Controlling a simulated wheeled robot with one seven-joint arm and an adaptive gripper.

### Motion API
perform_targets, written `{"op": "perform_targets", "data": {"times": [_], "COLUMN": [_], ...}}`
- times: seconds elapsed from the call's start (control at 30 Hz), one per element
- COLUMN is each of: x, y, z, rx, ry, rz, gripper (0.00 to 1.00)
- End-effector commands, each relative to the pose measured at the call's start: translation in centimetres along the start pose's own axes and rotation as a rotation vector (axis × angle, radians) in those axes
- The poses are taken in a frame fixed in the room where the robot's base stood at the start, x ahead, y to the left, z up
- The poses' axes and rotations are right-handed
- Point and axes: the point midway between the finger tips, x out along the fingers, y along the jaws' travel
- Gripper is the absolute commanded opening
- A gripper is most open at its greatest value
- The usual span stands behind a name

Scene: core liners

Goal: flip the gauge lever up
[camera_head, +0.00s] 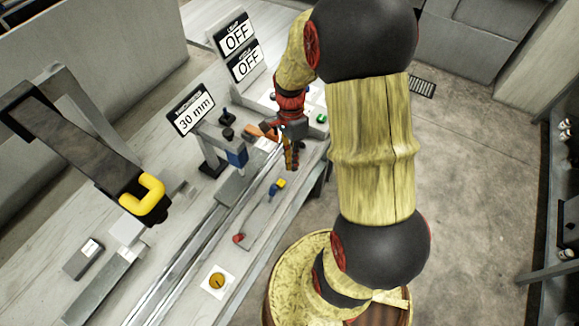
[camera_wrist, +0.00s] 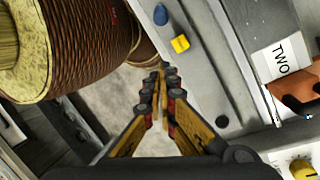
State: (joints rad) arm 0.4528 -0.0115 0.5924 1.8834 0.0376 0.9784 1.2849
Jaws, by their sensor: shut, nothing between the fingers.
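A small lever-like fitting with a blue part and a yellow part (camera_head: 281,183) sits on the grey strip along the bench's front edge. In the wrist view, its yellow block (camera_wrist: 180,43) and blue part (camera_wrist: 160,15) show just beyond my fingertips. I cannot tell for sure that this is the gauge lever, or whether it is up or down. My gripper (camera_head: 291,165) is shut and empty, pointing down beside the strip behind the fitting. In the wrist view, the fingertips (camera_wrist: 163,71) meet over the bench edge, apart from the yellow block.
A "30 mm" sign (camera_head: 190,110) and two "OFF" signs (camera_head: 236,35) stand at the back. A red knob (camera_head: 238,238) and a yellow dial (camera_head: 217,281) lie nearer the front. An orange part (camera_wrist: 296,88) sits beside a "TWO" label. Floor lies right of the bench.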

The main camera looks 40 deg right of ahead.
Motion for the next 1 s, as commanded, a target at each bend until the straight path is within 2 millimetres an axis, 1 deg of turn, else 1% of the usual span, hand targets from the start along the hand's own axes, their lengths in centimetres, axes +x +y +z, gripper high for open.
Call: {"op": "perform_targets", "data": {"times": [0.03, 0.4, 0.6, 0.7, 0.8, 1.0], "x": [1.2, 8.4, 7.2, 7.0, 6.8, 6.7], "y": [0.0, 0.0, -0.1, 0.0, 0.0, 0.0], "z": [0.0, 0.0, 2.6, 3.4, 3.7, 3.8], "rx": [0.0, -0.001, -0.004, -0.003, -0.002, 0.0], "ry": [-0.001, -0.001, 0.002, 0.001, 0.0, 0.0], "rz": [0.002, 0.002, -0.002, 0.0, 0.0, 0.0], "gripper": [0.0, 0.0, 0.0, 0.0, 0.0, 0.0]}}
